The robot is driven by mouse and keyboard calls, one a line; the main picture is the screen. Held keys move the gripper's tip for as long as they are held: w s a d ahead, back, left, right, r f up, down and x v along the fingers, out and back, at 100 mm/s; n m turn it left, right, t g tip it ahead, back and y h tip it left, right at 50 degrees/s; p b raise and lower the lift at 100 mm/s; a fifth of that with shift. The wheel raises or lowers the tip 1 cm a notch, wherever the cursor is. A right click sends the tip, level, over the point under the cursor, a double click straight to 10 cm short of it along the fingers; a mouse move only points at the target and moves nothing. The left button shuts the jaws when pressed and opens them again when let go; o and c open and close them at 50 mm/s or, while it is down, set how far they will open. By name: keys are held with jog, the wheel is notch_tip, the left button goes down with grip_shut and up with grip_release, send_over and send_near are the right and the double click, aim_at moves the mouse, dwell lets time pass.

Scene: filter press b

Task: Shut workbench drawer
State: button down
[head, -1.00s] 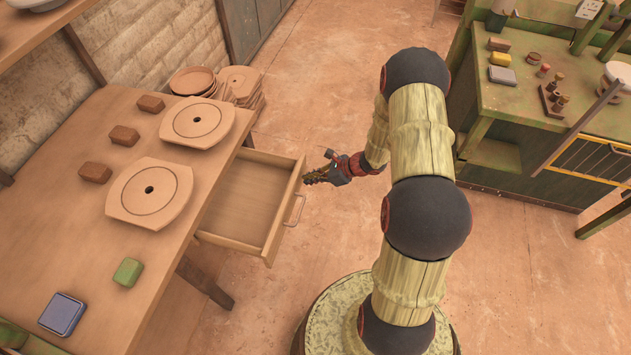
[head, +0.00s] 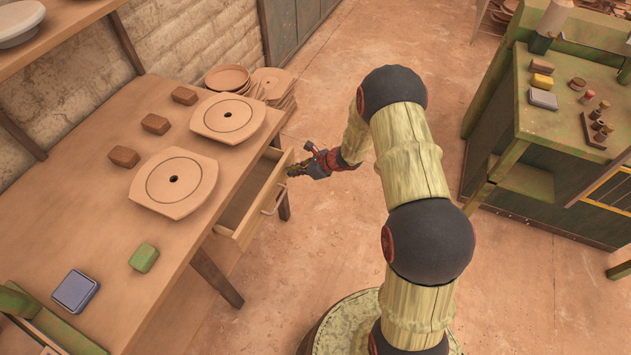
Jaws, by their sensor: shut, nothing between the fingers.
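The workbench drawer (head: 257,201) is a wooden drawer under the right edge of the workbench (head: 95,255). I cannot tell for sure whether the fingertips touch the front.
On the workbench lie two round-centred boards (head: 175,190), several brown blocks (head: 155,124), a green block (head: 144,258) and a blue-grey pad (head: 76,291). Stacked plates (head: 228,78) stand beyond. A green cabinet (head: 560,135) is at right. Floor between is clear.

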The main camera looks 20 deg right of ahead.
jog(key=w+a, duration=0.6)
jog(key=shift+w+a+b, duration=0.35)
jog(key=shift+w, duration=0.05)
jog(key=shift+r, duration=0.1)
